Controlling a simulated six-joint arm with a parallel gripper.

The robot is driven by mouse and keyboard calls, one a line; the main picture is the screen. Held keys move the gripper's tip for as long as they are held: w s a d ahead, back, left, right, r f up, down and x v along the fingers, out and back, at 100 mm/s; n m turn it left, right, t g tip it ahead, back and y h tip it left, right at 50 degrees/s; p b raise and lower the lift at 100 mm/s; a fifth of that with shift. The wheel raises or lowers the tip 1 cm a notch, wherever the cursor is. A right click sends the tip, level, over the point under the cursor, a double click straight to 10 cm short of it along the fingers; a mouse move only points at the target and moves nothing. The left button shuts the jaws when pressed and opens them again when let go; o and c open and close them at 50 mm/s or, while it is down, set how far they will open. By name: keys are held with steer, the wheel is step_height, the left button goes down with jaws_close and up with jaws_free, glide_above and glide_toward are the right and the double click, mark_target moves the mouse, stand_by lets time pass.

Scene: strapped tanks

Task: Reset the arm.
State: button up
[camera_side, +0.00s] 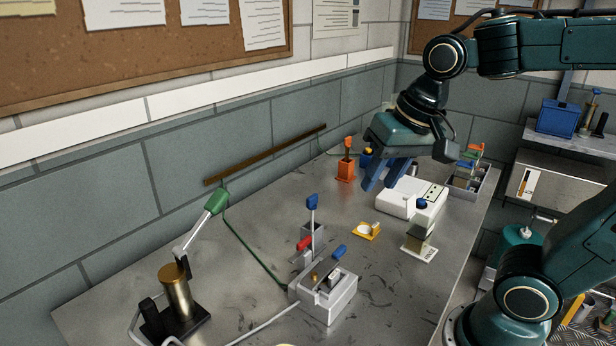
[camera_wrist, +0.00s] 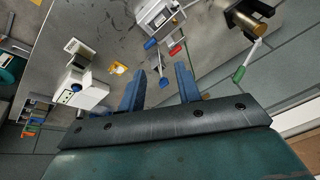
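My gripper (camera_side: 378,182) hangs over the back part of the grey metal bench, near the white box-shaped device (camera_side: 408,198). Its two blue fingers point down. In the wrist view my gripper (camera_wrist: 160,69) shows its fingers spread apart, with nothing held between them. A blue-handled tool (camera_wrist: 165,82) shows between the fingers there, but it appears to be on the bench well beyond them. The fingers appear above the bench top; the side view does not clearly show their distance from the white device.
The bench (camera_side: 260,300) holds a grey box with levers (camera_side: 325,297), a brass cylinder with a green-handled lever (camera_side: 178,292), an orange holder (camera_side: 346,168), a yellow dish (camera_side: 366,231) and a sorting rack (camera_side: 468,185). A wall with a corkboard (camera_side: 60,65) stands behind. Bare bench lies between them.

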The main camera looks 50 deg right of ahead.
steer(key=s+f+n+t, duration=0.1)
steer(key=s+n, duration=0.4)
steer(key=s, duration=0.1)
steer(key=shift+s+d+f+n+t, duration=0.15)
steer(key=shift+s+f+n+t, duration=0.05)
steer(key=shift+s+n+t, duration=0.1)
